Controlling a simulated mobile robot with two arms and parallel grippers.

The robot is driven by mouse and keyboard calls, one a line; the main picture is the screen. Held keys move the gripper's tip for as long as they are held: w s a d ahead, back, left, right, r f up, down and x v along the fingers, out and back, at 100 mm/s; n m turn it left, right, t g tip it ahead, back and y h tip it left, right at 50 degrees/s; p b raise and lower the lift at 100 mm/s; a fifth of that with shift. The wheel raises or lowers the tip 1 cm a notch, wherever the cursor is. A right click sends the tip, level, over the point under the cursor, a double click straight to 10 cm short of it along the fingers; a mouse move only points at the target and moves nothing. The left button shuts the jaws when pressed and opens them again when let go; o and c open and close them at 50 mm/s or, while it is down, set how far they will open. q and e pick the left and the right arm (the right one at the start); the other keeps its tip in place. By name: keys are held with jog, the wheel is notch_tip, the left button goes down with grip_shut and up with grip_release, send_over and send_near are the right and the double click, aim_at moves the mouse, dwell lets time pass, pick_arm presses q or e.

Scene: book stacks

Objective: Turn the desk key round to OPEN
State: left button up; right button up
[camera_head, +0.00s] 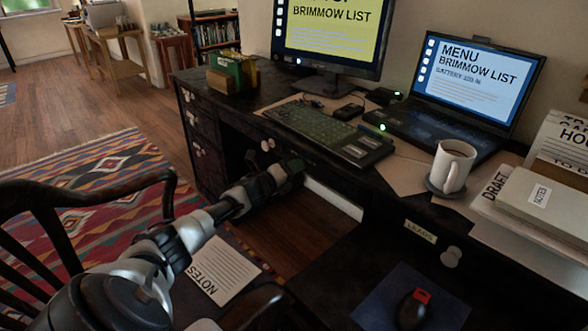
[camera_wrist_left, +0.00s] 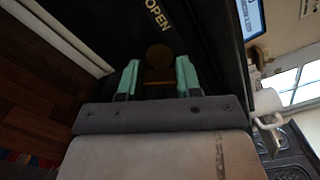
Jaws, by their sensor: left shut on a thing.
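The desk key shows in the left wrist view as a dark brown round piece (camera_wrist_left: 159,54) against the dark desk front. A label reading OPEN (camera_wrist_left: 158,15) is above it in that view. My left gripper (camera_wrist_left: 159,76) has its two teal fingers on either side of the brown piece and is shut on it. In the head view my left gripper (camera_head: 290,170) reaches the desk front below the keyboard. The key and its label are hidden there behind the gripper. How far the key is turned is too dark to tell. My right gripper is not in view.
The dark desk (camera_head: 205,105) carries a monitor (camera_head: 330,40), a keyboard (camera_head: 325,130), a laptop (camera_head: 460,85) and a white mug (camera_head: 452,165). A wooden chair (camera_head: 85,190) stands at the left. A notes sheet (camera_head: 222,270) lies low beside my arm. Open floor lies behind at left.

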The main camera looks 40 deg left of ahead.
pick_arm(q)
jog(key=shift+n, duration=0.9)
jog(key=n+p, duration=0.2)
jog(key=n, duration=0.4)
jog(key=shift+r, duration=0.1)
jog(key=n, duration=0.3)
jog(key=shift+p, duration=0.3)
jog(key=shift+n, duration=1.3)
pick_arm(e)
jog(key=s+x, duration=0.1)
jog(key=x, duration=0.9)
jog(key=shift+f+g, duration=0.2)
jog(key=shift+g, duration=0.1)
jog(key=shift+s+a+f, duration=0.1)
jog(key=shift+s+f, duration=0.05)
pick_arm(q)
jog(key=o, duration=0.9)
jog(key=shift+o, duration=0.2)
